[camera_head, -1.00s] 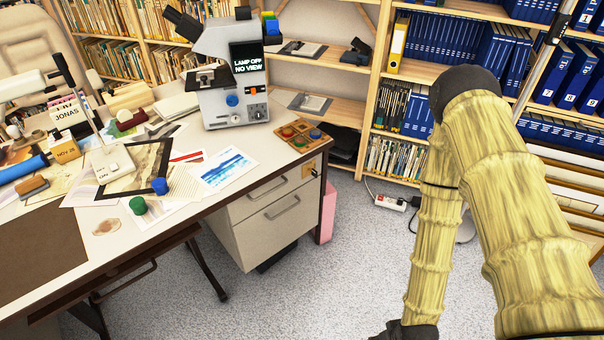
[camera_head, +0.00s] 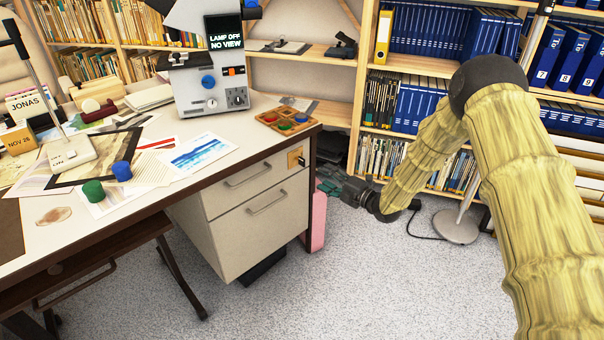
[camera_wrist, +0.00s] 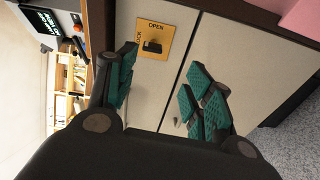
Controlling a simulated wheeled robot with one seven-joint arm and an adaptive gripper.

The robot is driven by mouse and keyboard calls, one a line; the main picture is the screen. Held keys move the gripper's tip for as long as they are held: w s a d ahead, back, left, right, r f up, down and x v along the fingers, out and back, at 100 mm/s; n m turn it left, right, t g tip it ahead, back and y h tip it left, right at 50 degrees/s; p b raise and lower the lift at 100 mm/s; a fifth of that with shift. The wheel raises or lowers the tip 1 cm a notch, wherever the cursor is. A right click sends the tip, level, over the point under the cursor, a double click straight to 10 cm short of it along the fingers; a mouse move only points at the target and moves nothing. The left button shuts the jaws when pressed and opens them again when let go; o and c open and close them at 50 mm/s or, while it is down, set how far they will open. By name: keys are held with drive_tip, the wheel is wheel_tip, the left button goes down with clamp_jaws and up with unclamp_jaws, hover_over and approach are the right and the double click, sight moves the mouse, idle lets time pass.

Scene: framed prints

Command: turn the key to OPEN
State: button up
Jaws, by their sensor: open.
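The key (camera_wrist: 152,46) is a dark piece in a brass lock plate (camera_head: 295,157) on the upper drawer front. In the wrist view the plate (camera_wrist: 154,33) reads OPEN along one edge, with a partly covered word at its left. My gripper (camera_head: 329,183) is to the right of the lock in the head view, beside the end of the desk. In the wrist view my gripper (camera_wrist: 166,72) is open and empty, with its teal-padded fingers spread. The key shows beyond them, near the left finger, and nothing touches it.
The drawer cabinet (camera_head: 235,222) has two drawers with bar handles under the white desk top (camera_head: 226,139). A pink object (camera_head: 316,222) stands beside it. A lamp base (camera_head: 456,226) and shelves are behind my arm. The carpet in front is clear.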

sight(302, 162)
drive_tip(key=shift+n+y, duration=0.4)
drive_tip(key=shift+n, duration=0.2)
drive_tip(key=x, duration=0.3)
drive_tip(key=b+x, duration=0.1)
drive_tip(key=x, duration=0.7)
drive_tip(key=shift+w+r, duration=0.4)
drive_tip(key=c, duration=1)
